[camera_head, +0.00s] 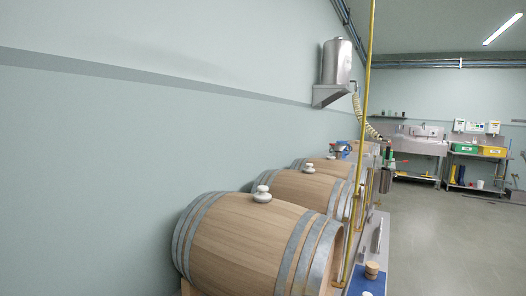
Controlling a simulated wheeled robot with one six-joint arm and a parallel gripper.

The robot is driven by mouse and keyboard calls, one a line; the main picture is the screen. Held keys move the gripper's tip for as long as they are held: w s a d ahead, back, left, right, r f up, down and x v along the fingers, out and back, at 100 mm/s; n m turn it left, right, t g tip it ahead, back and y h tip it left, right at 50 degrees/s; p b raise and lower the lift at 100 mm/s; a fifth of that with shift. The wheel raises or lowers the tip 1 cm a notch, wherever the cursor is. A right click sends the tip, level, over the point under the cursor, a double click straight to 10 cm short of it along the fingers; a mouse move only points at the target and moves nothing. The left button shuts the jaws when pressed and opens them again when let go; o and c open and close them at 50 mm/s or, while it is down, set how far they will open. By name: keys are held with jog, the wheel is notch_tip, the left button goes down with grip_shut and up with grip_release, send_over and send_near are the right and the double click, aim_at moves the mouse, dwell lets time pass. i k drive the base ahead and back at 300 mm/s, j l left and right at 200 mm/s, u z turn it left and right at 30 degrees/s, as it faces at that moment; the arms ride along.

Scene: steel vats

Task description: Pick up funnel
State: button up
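I cannot make out a funnel for certain in the head camera view. A small blue and red item, too small to tell, sits at the far end of the barrel row. My gripper is not in view.
Wooden barrels (252,246) with steel hoops and pale stoppers (262,194) stand in a row along the left wall. A yellow vertical pipe (366,100) rises beside them. A steel tank (337,62) hangs on the wall. Sinks and shelves (420,140) line the back. The right floor (440,235) is clear.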

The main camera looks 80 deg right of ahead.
aim_at(340, 147)
jog(key=z, duration=3)
jog(key=i+l+z, duration=0.35)
jog(key=l, duration=0.3)
jog(key=i+l+z, duration=0.3)
jog(key=i+l, duration=0.25)
jog(key=i+l+u, duration=0.1)
jog(key=i, duration=0.45)
jog(key=i+l+u, duration=0.1)
jog(key=i, duration=0.4)
jog(key=i+l+u, duration=0.1)
jog(key=i+l, duration=0.25)
jog(key=i, duration=0.2)
jog(key=i+j+u, duration=0.15)
jog(key=i+u, duration=0.35)
jog(key=i, duration=0.5)
jog(key=i+l+u, duration=0.25)
jog(key=i+u, duration=0.2)
jog(key=i, duration=0.55)
